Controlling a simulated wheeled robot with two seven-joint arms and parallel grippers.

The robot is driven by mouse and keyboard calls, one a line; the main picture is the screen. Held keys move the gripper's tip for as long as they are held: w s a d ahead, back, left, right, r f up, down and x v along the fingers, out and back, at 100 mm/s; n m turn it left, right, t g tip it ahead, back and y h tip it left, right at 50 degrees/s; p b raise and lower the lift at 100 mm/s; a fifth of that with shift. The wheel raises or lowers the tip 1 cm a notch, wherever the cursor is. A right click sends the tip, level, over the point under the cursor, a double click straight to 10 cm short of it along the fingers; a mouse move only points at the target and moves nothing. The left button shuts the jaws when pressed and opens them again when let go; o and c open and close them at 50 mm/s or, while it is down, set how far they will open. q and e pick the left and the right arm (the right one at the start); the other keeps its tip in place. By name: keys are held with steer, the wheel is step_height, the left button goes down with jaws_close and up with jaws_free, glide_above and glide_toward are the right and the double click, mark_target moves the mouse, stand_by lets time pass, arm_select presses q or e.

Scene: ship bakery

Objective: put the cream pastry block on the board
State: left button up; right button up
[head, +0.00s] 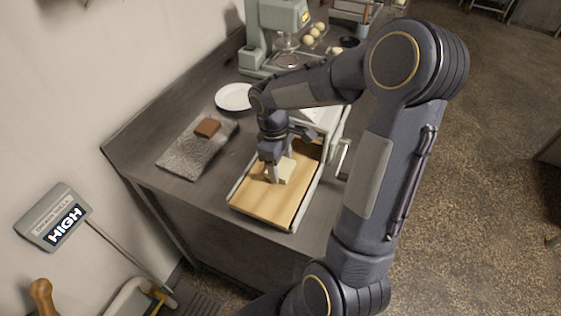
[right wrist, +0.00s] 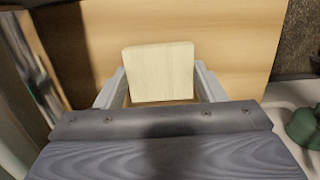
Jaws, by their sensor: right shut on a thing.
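The cream pastry block (head: 287,168) is a pale, squarish block in the head view. My right gripper (head: 279,173) reaches down from above and is shut on it. In the right wrist view the block (right wrist: 160,72) sits between the two fingers of the gripper (right wrist: 160,88). A light wooden board (head: 262,204) lies below the block, and its wood grain fills much of the right wrist view (right wrist: 225,40). I cannot tell whether the block touches the board. My left gripper is not in view.
A grey speckled slab (head: 187,160) with a brown block (head: 207,127) lies left of the board. A white plate (head: 233,97) and a pale green mixer (head: 277,35) stand farther back. A pale rim (head: 309,186) runs along the board's right side.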

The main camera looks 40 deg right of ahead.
steer(key=shift+f, duration=0.1)
steer(key=shift+f, duration=0.1)
steer(key=o, duration=1)
step_height(320, 180, up, 11)
steer(key=w, duration=0.1)
steer(key=shift+s+a+f+m+t+y, duration=0.15)
steer(key=shift+s+a+m+t+y, duration=0.85)
steer(key=shift+s+a, duration=1.3)
steer(key=shift+s+a+f+m+t+y, duration=0.1)
steer(key=shift+s+a+m+t+y, duration=0.35)
steer(key=shift+s+a+m+t, duration=1.8)
steer(key=shift+s+a+f+m+t+y, duration=0.25)
steer(key=shift+s+a+y, duration=0.8)
steer(key=shift+s, duration=2.35)
